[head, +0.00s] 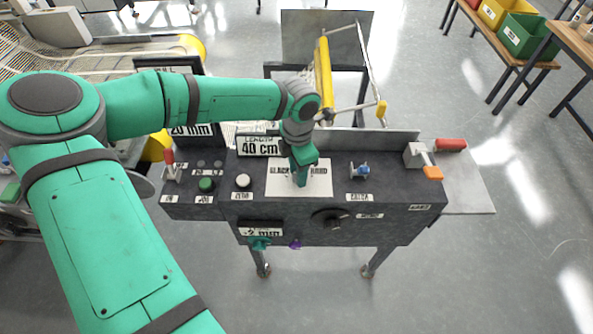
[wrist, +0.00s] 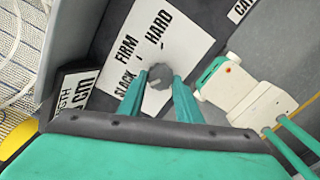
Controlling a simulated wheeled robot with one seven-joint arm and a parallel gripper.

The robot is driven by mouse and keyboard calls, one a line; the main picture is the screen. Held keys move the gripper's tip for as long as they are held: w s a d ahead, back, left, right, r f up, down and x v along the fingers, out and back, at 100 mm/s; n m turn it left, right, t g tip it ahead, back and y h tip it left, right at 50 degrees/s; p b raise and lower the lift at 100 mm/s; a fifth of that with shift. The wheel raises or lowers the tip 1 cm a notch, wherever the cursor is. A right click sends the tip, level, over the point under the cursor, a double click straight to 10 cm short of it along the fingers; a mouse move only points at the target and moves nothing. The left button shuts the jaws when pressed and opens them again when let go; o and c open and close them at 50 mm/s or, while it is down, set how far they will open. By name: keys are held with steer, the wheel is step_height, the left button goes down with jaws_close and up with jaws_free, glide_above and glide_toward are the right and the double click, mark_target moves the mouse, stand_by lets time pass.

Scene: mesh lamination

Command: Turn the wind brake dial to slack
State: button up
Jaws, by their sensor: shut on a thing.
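The wind brake dial (wrist: 159,76) is a small dark grey knob on a white plate (wrist: 112,48) lettered SLACK, FIRM and HARD. My gripper (wrist: 160,84) is shut on the dial, one teal fingertip on each side, in the wrist view. I cannot tell which word the dial points to. In the head view my gripper (head: 301,181) reaches down onto the white plate (head: 322,180) on the dark console. There it hides the dial and the middle of the lettering.
On the dark console (head: 390,195), a blue catch (head: 360,170) stands right of the plate, and white (head: 243,181) and green (head: 206,184) buttons lie left. A large black knob (head: 328,219) is on the front. The LENGTH 40 cm display (head: 258,146) stands behind the plate.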

steer(key=o, duration=1)
steer(key=shift+o, duration=0.2)
step_height(320, 180, up, 11)
steer(key=shift+f, duration=0.1)
stand_by(0.4)
